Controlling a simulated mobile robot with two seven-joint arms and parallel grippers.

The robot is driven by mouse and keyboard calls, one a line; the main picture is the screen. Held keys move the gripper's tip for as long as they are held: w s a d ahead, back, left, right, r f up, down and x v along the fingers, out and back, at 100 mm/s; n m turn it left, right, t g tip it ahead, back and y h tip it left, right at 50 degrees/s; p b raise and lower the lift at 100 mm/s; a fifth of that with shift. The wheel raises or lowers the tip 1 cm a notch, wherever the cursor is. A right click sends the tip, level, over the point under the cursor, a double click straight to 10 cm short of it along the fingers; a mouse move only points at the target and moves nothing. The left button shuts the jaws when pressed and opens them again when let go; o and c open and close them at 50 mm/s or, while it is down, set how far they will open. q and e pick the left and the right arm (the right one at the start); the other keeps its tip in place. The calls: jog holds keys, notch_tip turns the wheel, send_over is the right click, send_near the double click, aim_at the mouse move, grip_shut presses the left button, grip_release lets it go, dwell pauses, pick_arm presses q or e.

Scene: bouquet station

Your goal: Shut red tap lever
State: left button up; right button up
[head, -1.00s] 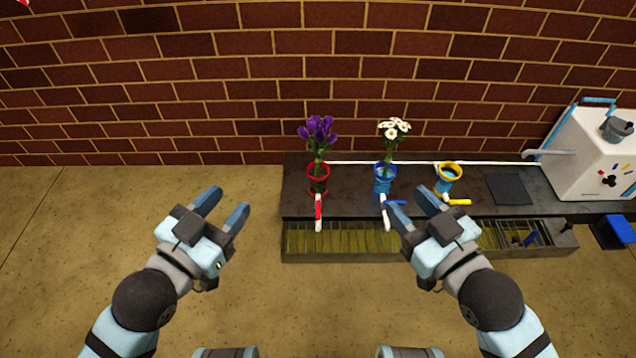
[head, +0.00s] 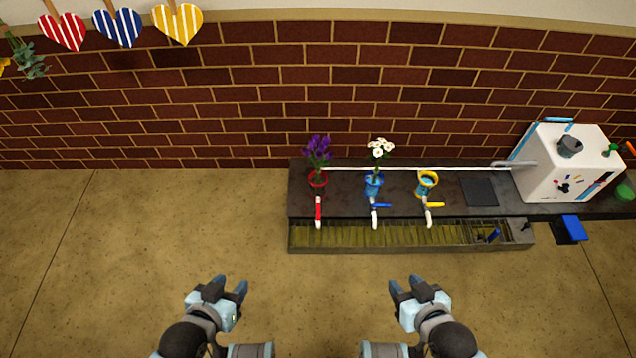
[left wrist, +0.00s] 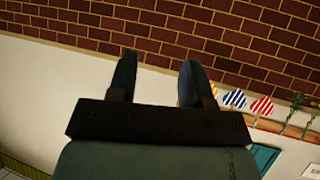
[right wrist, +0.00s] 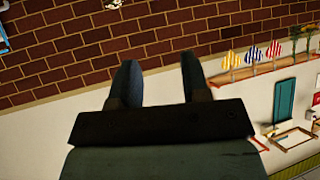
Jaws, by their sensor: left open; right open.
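The red tap lever (head: 318,207) is on the left tap of the low dark counter and points along its white spout, toward me. A red vase (head: 318,179) with purple flowers stands behind it. My left gripper (head: 230,284) is open and empty, well in front of the counter and left of the red lever. My right gripper (head: 405,284) is open and empty, in front of the counter to the right of the red lever. Neither gripper touches anything. The wrist views show only fingers, wall and distant shelf.
The blue lever (head: 382,205) and yellow lever (head: 436,205) are turned sideways to the right. A blue vase (head: 373,185) with white flowers and an open yellow-rimmed vase (head: 428,182) stand behind them. A white machine (head: 560,165) is at right. The floor before the counter is clear.

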dwell(0.3)
jog(key=shift+c, duration=0.9)
jog(key=shift+r+p, duration=0.35)
jog(key=c, duration=0.4)
jog(key=r+p, duration=0.4)
jog(key=p, duration=0.1)
jog(key=r+p, duration=0.4)
jog(key=p, duration=0.1)
jog(key=d+r+p, duration=0.1)
jog(key=r+p, duration=0.4)
jog(key=shift+s, duration=0.25)
grip_shut()
pick_arm(q)
notch_tip(320, 180, up, 14)
jog(key=a+p, duration=0.1)
jog(key=p, duration=0.1)
jog(key=shift+s+a+r+m, duration=0.15)
jog(key=shift+s+m, duration=0.15)
jog(key=shift+s, duration=0.15)
pick_arm(e)
jog(key=shift+s+d+r+n, duration=0.15)
jog(key=shift+s+r+n, duration=0.05)
jog(key=shift+r+n, duration=0.1)
pick_arm(q)
jog(key=shift+r, duration=0.1)
pick_arm(e)
jog(key=shift+r, duration=0.1)
